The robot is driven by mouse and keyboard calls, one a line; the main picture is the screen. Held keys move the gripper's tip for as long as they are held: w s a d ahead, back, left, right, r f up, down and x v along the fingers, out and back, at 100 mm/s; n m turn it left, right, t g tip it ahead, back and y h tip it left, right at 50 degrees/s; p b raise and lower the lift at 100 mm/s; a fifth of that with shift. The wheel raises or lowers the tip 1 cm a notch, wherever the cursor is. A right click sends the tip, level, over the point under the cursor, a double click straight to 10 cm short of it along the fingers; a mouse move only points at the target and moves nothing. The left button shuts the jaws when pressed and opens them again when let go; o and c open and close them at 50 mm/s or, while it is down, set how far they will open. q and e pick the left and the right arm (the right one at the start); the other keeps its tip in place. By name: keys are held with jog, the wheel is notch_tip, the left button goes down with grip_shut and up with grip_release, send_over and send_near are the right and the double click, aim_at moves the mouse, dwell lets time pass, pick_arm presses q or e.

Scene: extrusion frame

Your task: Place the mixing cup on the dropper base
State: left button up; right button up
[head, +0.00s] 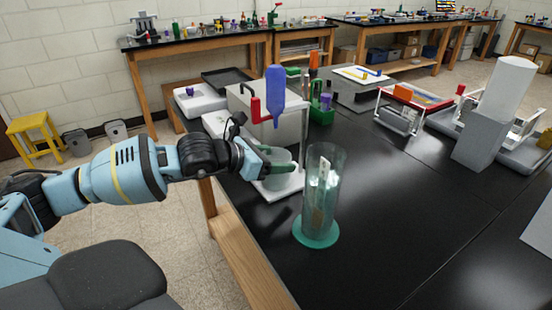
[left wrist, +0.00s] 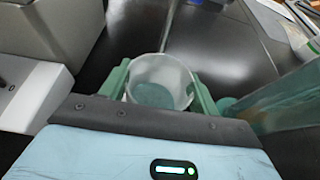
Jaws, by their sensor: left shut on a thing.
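My left gripper (head: 282,164) is shut on the mixing cup (head: 277,179), a small translucent cup. In the left wrist view the cup (left wrist: 161,84) is upright, open at the top, between the two green fingers (left wrist: 160,95). In the head view, the cup is at the white dropper base (head: 290,187), below the blue dropper bottle (head: 275,95). Whether the cup touches the base cannot be told. My right gripper is not in view.
A tall clear cylinder (head: 322,190) with a green foot stands close to the right of the cup. A green rack (head: 321,112) is further back.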

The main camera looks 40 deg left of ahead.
pick_arm(q)
jog(key=o, duration=1)
jog(key=shift+s+r, duration=0.1)
jog(key=shift+r, duration=0.05)
jog(key=v, duration=0.3)
jog(key=shift+s+a+r, duration=0.3)
jog(key=shift+s+a, duration=0.25)
jog(key=shift+s, duration=0.15)
jog(key=p+v, duration=0.7)
jog(key=p, duration=0.1)
jog(key=shift+d, duration=0.15)
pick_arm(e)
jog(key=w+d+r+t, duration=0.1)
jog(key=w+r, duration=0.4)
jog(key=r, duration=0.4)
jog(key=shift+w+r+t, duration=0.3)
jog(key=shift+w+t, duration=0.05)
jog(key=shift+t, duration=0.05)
